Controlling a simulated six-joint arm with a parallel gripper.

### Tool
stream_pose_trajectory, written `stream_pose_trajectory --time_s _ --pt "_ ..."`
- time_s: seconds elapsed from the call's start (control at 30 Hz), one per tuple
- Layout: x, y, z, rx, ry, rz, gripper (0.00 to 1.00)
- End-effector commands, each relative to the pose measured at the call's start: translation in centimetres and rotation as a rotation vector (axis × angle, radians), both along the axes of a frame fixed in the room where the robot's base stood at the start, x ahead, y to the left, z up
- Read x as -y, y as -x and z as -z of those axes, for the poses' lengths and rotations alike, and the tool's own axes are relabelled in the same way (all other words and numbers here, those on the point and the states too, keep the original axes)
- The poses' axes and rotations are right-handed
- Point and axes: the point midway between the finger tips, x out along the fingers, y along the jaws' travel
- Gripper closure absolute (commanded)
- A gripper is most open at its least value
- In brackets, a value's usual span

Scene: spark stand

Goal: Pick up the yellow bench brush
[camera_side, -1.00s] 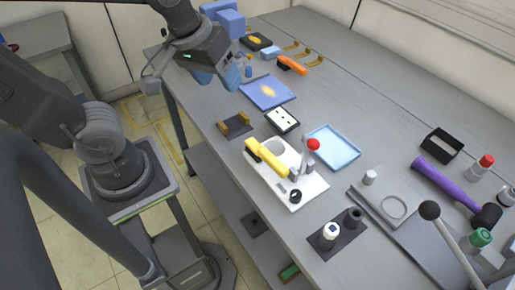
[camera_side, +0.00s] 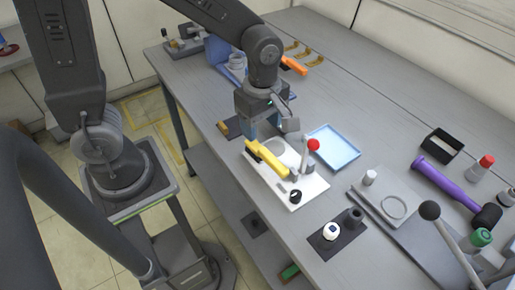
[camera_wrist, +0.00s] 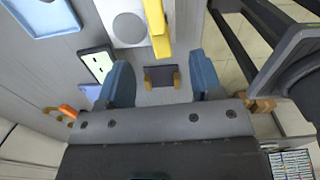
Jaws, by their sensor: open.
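A long yellow object (camera_side: 267,158), which looks like the bench brush, lies over the left part of a white plate (camera_side: 312,187) in the side view. I cannot make out its bristles. In the wrist view the yellow object (camera_wrist: 157,30) shows at the top, beyond my fingers and partly cut off by the frame edge. My gripper (camera_side: 262,130) points down just behind its far end in the side view. In the wrist view my gripper (camera_wrist: 162,80) has its blue fingers wide apart with nothing between them.
A dark pad with brown brackets (camera_wrist: 160,76) lies below, between my fingers in the wrist view. A red-knobbed lever (camera_side: 313,144) stands on the white plate near the yellow object. A light-blue tray (camera_side: 334,147) lies right of it. A purple-handled mallet (camera_side: 440,175) lies farther right.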

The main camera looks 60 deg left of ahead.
Motion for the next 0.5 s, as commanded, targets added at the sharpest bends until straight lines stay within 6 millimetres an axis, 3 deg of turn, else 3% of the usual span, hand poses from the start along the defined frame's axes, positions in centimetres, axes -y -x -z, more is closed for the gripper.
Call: stream_pose_trajectory --time_s 0.1,0.37,0.5 --pt "0.0 0.1 2.1 -0.004 -0.001 0.001 0.40" --pt "0.0 0.0 4.0 -0.001 0.000 0.001 0.40" --pt "0.0 -0.1 6.0 -0.005 -0.002 0.001 0.40"
